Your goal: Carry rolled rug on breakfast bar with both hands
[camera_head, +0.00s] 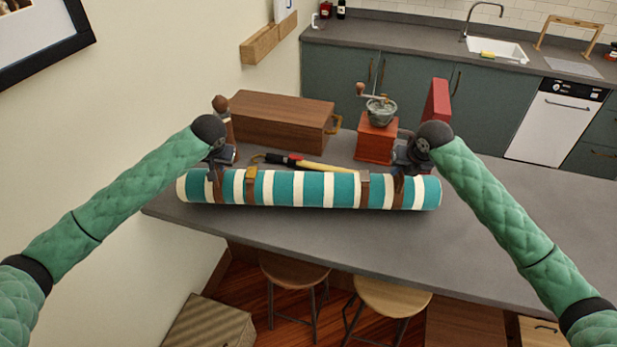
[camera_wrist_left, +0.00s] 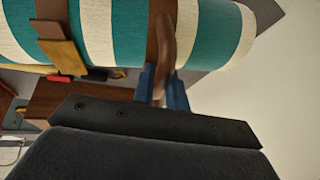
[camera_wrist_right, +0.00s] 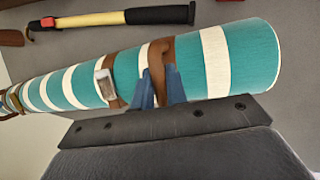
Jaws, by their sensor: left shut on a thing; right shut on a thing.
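The rolled rug (camera_head: 310,189) is a teal and white striped roll with brown straps, level across the front part of the grey breakfast bar (camera_head: 470,225). I cannot tell whether it rests on the bar or hangs just above it. My left gripper (camera_head: 215,168) is shut on a brown strap handle near the rug's left end; the handle sits between blue fingers in the left wrist view (camera_wrist_left: 163,85). My right gripper (camera_head: 402,166) is shut on the brown handle near the right end, also seen between the fingers in the right wrist view (camera_wrist_right: 160,85).
Behind the rug stand a brown wooden box (camera_head: 278,122), a red coffee grinder (camera_head: 376,140) and a red upright block (camera_head: 437,101). Two stools (camera_head: 393,296) stand below the front edge. The bar's right side is clear.

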